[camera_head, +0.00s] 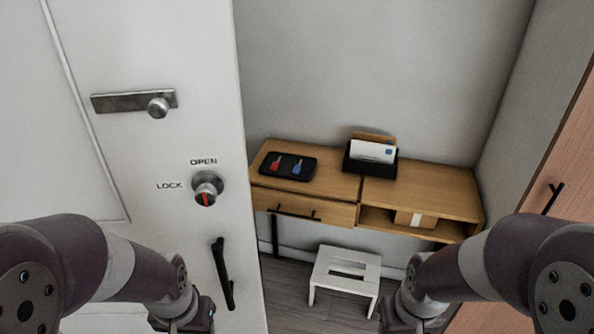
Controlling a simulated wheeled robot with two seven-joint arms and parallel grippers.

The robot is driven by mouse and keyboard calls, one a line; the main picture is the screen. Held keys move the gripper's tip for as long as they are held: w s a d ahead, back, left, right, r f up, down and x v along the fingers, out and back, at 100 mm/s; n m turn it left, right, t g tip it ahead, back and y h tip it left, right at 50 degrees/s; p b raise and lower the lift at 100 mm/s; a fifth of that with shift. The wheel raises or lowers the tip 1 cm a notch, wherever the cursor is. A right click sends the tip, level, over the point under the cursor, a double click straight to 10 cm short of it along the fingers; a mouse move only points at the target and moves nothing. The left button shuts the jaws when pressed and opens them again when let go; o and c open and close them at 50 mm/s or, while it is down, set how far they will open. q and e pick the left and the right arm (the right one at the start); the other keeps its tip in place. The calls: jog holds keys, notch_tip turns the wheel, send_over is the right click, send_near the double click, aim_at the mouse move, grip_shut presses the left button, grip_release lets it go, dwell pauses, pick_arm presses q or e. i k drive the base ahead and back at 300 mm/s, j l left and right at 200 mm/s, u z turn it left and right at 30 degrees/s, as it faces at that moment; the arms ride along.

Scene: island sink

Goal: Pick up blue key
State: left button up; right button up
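The blue key (297,167) lies on a small black tray (305,175) on the left part of a wooden wall console. A red key (276,164) lies to its left in the same tray. My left arm comes in at the bottom left and its gripper end (190,322) is cut off by the lower edge, in front of the white door. My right arm comes in at the bottom right and its gripper end (402,322) is also cut off. Both are well below and in front of the console, apart from the keys. The fingers of both are hidden.
A white door (140,60) with a lock knob and black handle (222,274) fills the left side. The console (430,190) holds a black letter holder (369,163) and, on its shelf, a box (415,219). A white stool (346,270) stands below. A wooden door (560,150) is at right.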

aim_at(297, 169)
jog(key=i+l+z, duration=0.5)
jog(key=i+l+u, duration=0.15)
jog(key=i, duration=0.95)
